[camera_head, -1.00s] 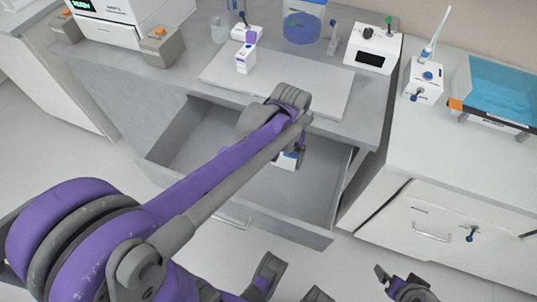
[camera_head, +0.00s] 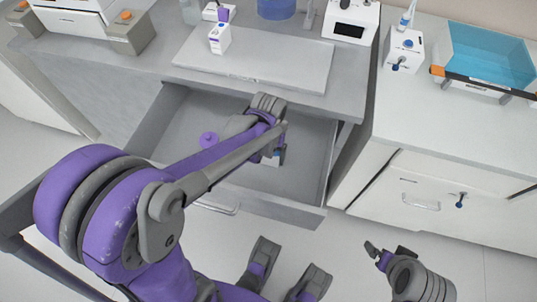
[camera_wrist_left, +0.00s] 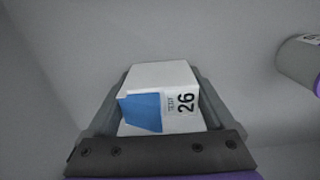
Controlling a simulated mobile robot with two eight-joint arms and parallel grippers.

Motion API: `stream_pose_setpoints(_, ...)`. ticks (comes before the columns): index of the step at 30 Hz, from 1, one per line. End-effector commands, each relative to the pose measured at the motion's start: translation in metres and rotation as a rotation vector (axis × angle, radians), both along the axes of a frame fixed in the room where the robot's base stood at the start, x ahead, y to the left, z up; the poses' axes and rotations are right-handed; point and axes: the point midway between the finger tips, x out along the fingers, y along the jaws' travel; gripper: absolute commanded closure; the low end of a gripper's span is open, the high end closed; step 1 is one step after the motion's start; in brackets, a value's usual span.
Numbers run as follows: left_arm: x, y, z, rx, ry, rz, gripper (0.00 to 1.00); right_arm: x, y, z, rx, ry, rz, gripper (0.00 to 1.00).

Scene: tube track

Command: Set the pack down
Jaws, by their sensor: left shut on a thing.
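The pack is a small white box with a blue panel and the number 26, seen close up in the left wrist view (camera_wrist_left: 160,95). My left gripper (camera_wrist_left: 158,110) is shut on it, one finger on each side. In the head view the pack (camera_head: 274,158) shows small below the wrist, over the open drawer (camera_head: 180,118), partly hidden by my arm. My left gripper (camera_head: 272,148) is inside the drawer's outline. I cannot tell whether the pack touches the drawer floor. My right gripper (camera_head: 388,252) is low at the right, away from the drawer; its jaw opening is unclear.
A purple round-ended thing (camera_head: 209,139) lies in the drawer left of my wrist; a grey cylinder (camera_wrist_left: 302,62) shows at the wrist view's right edge. A white box with purple marking (camera_head: 220,38) stands on the pale board (camera_head: 265,62) above. Much of the drawer floor is bare.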

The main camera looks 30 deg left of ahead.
Motion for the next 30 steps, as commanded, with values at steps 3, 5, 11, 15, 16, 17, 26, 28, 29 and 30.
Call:
stream_pose_setpoints(3,0.000,0.000,-0.004,0.000,0.000,0.000,0.09,0.000,0.000,-0.003,0.000,0.001,0.000,0.00)
stream_pose_setpoints(5,0.000,0.000,-0.003,0.000,0.000,0.000,0.00,0.000,0.000,-0.002,0.000,0.001,0.000,0.00)
stream_pose_setpoints(11,0.000,0.000,-0.003,0.000,0.000,0.000,0.00,0.000,0.000,-0.002,0.000,0.001,0.000,0.00)
stream_pose_setpoints(15,0.000,0.000,0.005,0.000,0.000,0.000,0.00,0.000,0.000,0.003,0.000,-0.001,0.000,0.00)
stream_pose_setpoints(16,0.000,0.000,0.009,0.000,0.000,0.000,0.00,0.000,0.000,0.004,0.000,-0.001,0.000,0.00)
stream_pose_setpoints(17,0.000,0.000,0.013,0.000,0.000,0.000,0.00,0.000,0.000,0.006,0.000,-0.002,0.000,0.00)
stream_pose_setpoints(26,0.000,0.000,0.078,0.000,-0.001,0.000,0.00,0.000,0.000,0.026,0.000,-0.009,0.000,0.00)
stream_pose_setpoints(28,0.000,0.000,0.091,0.000,-0.001,0.000,0.00,0.000,0.000,0.030,0.000,-0.010,0.000,0.00)
stream_pose_setpoints(29,0.000,0.000,0.096,0.000,0.000,0.000,0.00,0.000,0.000,0.031,0.000,-0.011,0.000,0.00)
stream_pose_setpoints(30,0.000,0.000,0.102,0.000,0.000,0.000,0.00,0.000,0.000,0.032,0.000,-0.011,0.000,0.00)
